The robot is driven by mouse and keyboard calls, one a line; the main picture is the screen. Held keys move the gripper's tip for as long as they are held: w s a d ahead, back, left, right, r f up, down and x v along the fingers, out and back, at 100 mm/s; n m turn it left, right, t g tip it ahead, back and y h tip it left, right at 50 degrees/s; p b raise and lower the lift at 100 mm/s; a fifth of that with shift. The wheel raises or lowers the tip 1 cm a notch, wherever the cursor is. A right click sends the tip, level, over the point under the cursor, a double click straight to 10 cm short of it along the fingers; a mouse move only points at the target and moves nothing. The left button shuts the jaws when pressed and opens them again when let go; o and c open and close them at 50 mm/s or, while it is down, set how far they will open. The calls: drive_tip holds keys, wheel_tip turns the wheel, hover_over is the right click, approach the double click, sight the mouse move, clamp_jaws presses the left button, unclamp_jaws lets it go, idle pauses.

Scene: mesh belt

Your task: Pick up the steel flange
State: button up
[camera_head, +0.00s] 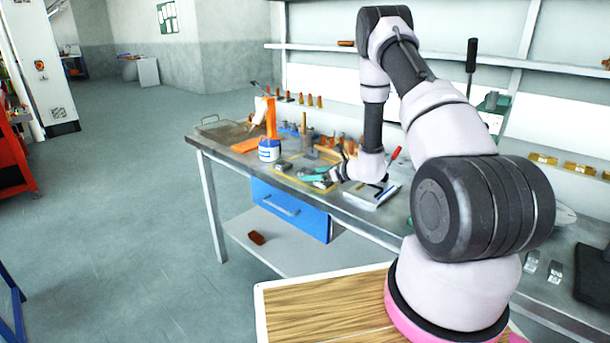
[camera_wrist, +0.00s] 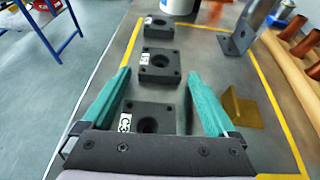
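A grey steel piece with an upright tube on a square base plate with holes (camera_wrist: 236,44) stands at the upper right of the wrist view; it looks like the steel flange, though I cannot be sure. My gripper (camera_wrist: 158,75) is open, with its two teal fingers spread apart. It shows small over the bench in the head view (camera_head: 320,177). A dark block with a round hole, labelled C3 (camera_wrist: 150,108), shows between the fingers, apparently below them. Nothing is visibly gripped. The flange is beyond and to the right of the right finger.
Two more dark holed blocks (camera_wrist: 160,66) (camera_wrist: 158,27) line up beyond the fingertips. A brass angle piece (camera_wrist: 238,108) lies right of the right finger. Copper-coloured cylinders (camera_wrist: 289,27) stand at far right. A white-and-blue can (camera_head: 269,150) stands on the bench (camera_head: 226,151).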

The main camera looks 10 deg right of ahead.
clamp_jaws()
drive_tip(key=shift+r, duration=0.1)
